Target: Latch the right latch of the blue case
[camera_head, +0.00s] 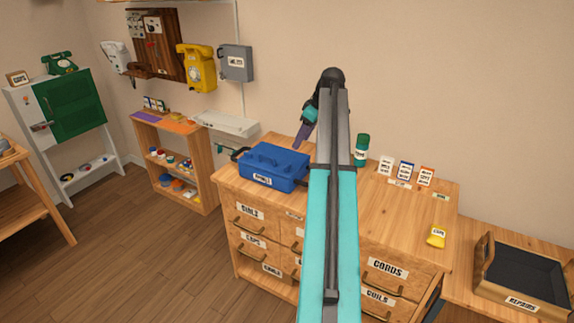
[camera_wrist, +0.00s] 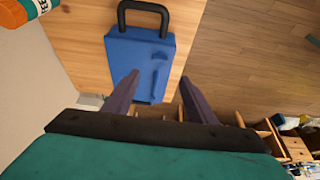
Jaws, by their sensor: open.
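The blue case (camera_head: 262,172) sits lid-up on the left part of the wooden cabinet top, with a white label on its front. In the wrist view the case (camera_wrist: 136,52) lies beyond my fingers, with a black loop handle (camera_wrist: 143,6) at its far end and a raised blue grip on its lid. The right latch cannot be made out in either view. My gripper (camera_head: 299,145) is above the case's right back side, its purple fingers pointing down at it. In the wrist view my gripper (camera_wrist: 160,82) is open and empty, its fingers apart in front of the case.
My arm hides the middle of the cabinet top (camera_head: 400,205). A green-capped bottle (camera_head: 361,150) and several small cards stand behind and right of it. A yellow packet (camera_head: 436,238) lies near the right edge. A black-lined tray (camera_head: 520,272) stands far right.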

